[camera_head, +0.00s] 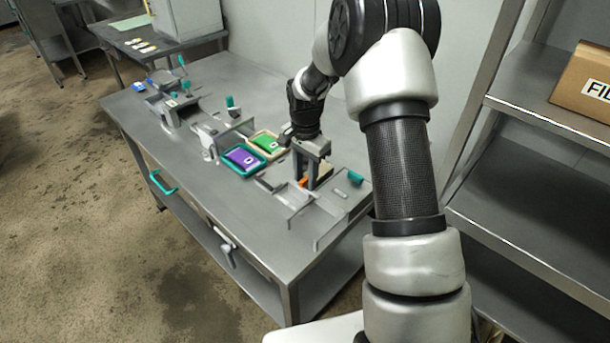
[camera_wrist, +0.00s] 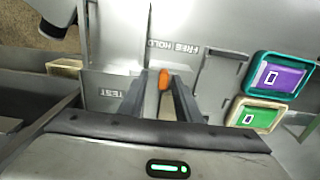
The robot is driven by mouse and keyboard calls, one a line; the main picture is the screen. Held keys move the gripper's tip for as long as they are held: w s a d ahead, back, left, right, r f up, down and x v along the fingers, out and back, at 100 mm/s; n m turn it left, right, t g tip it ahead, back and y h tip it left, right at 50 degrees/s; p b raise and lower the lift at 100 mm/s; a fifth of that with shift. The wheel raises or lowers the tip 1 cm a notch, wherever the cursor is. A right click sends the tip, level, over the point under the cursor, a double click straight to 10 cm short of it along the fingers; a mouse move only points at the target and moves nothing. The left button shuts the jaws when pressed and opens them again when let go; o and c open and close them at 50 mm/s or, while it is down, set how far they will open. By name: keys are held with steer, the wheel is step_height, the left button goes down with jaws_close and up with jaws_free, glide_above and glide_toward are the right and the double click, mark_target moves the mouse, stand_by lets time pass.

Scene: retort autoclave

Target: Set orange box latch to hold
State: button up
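The orange latch (camera_wrist: 164,79) shows as a small orange knob in the middle of the wrist view, close to a plate with upside-down FREE and HOLD lettering (camera_wrist: 172,48). In the head view a bit of orange (camera_head: 304,182) shows low beside my gripper (camera_head: 311,165), which points down at the grey fixture on the table. In the wrist view the two fingers of my gripper (camera_wrist: 160,95) stand apart, one on each side of the knob, with a gap visible. The latch's lower part is hidden. I cannot tell which setting it is at.
A purple pad in a teal tray (camera_head: 231,168) and a green pad in a cream tray (camera_head: 255,136) lie left of my gripper. More grey fixtures with teal handles (camera_head: 187,86) stand farther along the metal table (camera_head: 200,200). A metal shelf (camera_head: 540,115) is on the right.

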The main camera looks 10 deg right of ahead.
mark_target(305, 180)
step_height(305, 180, up, 17)
steer(key=p, duration=0.1)
steer(key=shift+r, duration=0.2)
stand_by(0.3)
steer(key=s+r+n+t+p, duration=0.2)
steer(key=s+r+n+p, duration=0.25)
steer(key=s+r, duration=0.85)
steer(key=s+r+n+t+p, duration=0.1)
steer(key=s+r+n, duration=0.1)
steer(key=s, duration=0.6)
steer(key=s+a+r+n+t+p, duration=0.1)
steer(key=s+n, duration=0.3)
steer(key=s, duration=0.4)
steer(key=shift+s+a+r+n+t+p, duration=0.15)
steer(key=shift+r+n+t+p, duration=0.25)
steer(key=shift+r+t, duration=0.45)
